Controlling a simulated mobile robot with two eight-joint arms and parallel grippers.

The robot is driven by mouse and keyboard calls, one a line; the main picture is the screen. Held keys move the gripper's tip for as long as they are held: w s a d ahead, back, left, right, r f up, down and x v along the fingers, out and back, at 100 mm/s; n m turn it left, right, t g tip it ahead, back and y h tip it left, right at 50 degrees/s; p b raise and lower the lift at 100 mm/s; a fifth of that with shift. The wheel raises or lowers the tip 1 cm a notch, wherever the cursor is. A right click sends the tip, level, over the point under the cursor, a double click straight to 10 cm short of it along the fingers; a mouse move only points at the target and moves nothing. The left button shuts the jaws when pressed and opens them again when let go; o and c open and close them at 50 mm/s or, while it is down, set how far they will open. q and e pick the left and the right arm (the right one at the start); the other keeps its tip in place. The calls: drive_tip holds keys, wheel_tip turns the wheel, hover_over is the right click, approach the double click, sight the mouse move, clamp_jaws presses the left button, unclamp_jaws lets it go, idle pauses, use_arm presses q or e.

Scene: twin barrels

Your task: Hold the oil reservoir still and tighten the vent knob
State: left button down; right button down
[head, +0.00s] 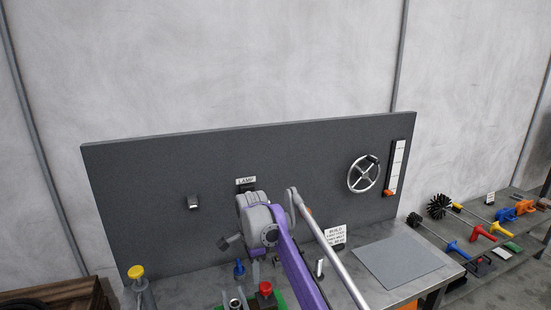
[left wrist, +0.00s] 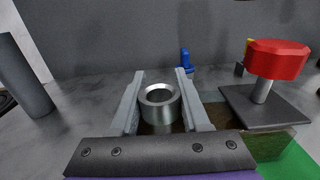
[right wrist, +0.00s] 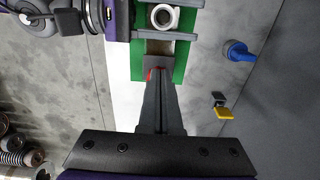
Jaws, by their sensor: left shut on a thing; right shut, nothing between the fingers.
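The oil reservoir is a box with clear, brownish walls, partly visible in the left wrist view (left wrist: 216,114), with a round metal neck (left wrist: 160,100) on top. My left gripper (left wrist: 160,95) has its pale fingers on either side of that neck and holds it. The red vent knob (left wrist: 277,60) stands upright on a stem over a dark plate beside the neck; it also shows in the head view (head: 265,288). My right gripper (right wrist: 157,78) is shut and empty. Its tips overlap the red knob in the right wrist view, hiding most of it; contact cannot be told.
A green mat (right wrist: 180,62) lies under the reservoir. A blue fitting (head: 239,268) stands behind it, and a yellow-capped post (head: 137,272) stands at left. A dark back panel (head: 300,150) carries a handwheel (head: 363,174). A grey pad (head: 397,262) lies at right.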

sight(266, 291)
drive_tip(key=shift+s+d+f, duration=0.1)
drive_tip(key=shift+s+f, duration=0.15)
drive_tip(key=shift+f, duration=0.4)
drive_tip(key=shift+s+d+f, duration=0.1)
drive_tip(key=shift+s+f, duration=0.1)
drive_tip(key=shift+f, duration=0.4)
drive_tip(key=shift+s+f, duration=0.25)
drive_tip(key=shift+f, duration=0.4)
drive_tip(key=shift+w+d, duration=0.25)
drive_tip(key=shift+w, duration=0.05)
drive_tip(key=shift+w+a, duration=0.15)
drive_tip(key=shift+w, duration=0.15)
drive_tip(key=shift+w+a, duration=0.15)
drive_tip(key=shift+w, duration=0.65)
